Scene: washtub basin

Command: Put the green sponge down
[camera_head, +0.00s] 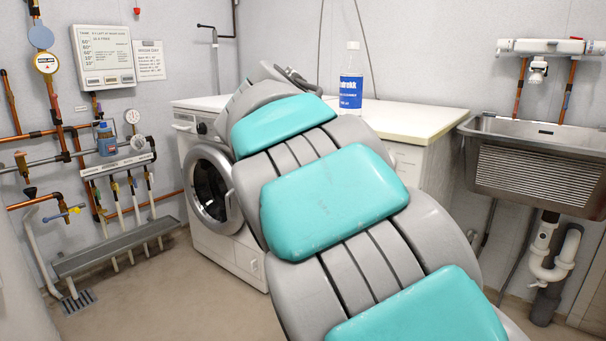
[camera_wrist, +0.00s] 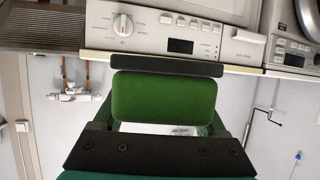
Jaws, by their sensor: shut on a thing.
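The green sponge (camera_wrist: 163,97) shows in the middle of the wrist view as a rounded green block. My gripper (camera_wrist: 163,112) is shut on it, with dark parts above and below it in the picture. Small gaps show around the lower part of the sponge. In the head view, only a dark piece of my gripper (camera_head: 292,78) shows beyond my grey and teal arm, over the worktop area. The sponge is hidden in that view. I cannot tell whether it touches any surface.
A white and blue bottle (camera_head: 351,80) stands on the pale worktop (camera_head: 415,122), close to my arm. A front-loading washing machine (camera_head: 209,190) stands at the left of it. A steel sink (camera_head: 535,165) is on the right wall. Pipes and gauges line the left wall.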

